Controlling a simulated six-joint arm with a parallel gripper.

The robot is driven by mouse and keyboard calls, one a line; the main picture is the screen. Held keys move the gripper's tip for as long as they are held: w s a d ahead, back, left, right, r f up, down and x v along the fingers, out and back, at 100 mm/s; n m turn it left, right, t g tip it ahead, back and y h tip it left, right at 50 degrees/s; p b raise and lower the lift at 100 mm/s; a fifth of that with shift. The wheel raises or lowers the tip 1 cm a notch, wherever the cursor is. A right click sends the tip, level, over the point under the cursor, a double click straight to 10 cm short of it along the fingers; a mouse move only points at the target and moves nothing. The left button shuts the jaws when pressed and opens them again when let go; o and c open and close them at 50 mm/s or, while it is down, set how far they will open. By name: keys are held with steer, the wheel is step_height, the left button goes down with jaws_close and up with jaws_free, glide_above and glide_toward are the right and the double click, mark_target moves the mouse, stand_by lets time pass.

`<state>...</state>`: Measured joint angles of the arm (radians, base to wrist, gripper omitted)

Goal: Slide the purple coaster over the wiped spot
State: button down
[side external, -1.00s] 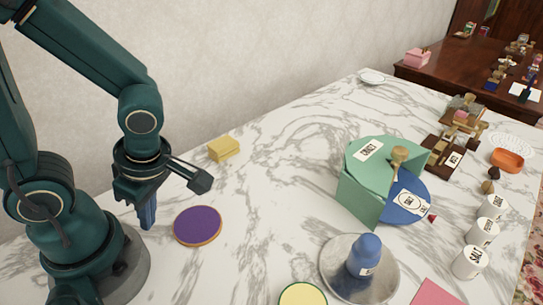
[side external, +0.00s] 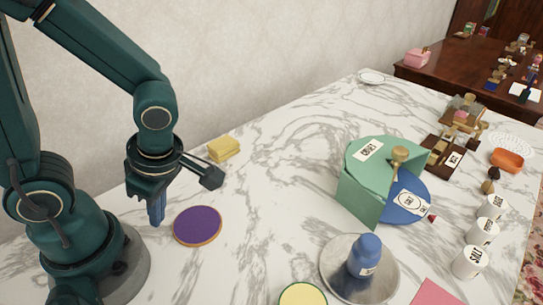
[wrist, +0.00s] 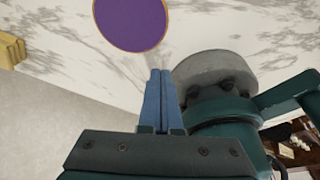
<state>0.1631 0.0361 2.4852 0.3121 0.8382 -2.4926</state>
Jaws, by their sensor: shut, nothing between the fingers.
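The purple coaster (side external: 198,225), a round disc with an orange rim, lies flat on the marble table. It also shows at the top of the wrist view (wrist: 132,22). My gripper (side external: 156,222) is shut and empty, with its blue fingers pointing down just left of the coaster, apart from it. In the wrist view the closed fingertips (wrist: 160,72) point toward the coaster's edge with a small gap in the picture. I cannot tell whether the tips touch the table. I cannot make out a wiped spot on the marble.
A yellow sponge-like block (side external: 224,148) lies behind the coaster near the wall. A blue shaker stands on a silver plate (side external: 340,283) at front centre. A green and blue stand (side external: 358,194) is further right. Marble right of the coaster is clear.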

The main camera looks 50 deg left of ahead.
mark_target(191, 227)
steer(key=shift+w+d, duration=0.2)
steer(key=shift+w, duration=0.55)
steer(key=shift+w+d, duration=0.25)
steer(key=shift+w, duration=0.5)
steer(key=shift+w+d, duration=0.2)
steer(key=shift+w, duration=0.55)
steer(key=shift+s+a, duration=0.25)
steer(key=shift+s, duration=0.6)
steer(key=shift+s+a, duration=0.25)
steer(key=shift+s, duration=0.6)
step_height(191, 227, up, 8)
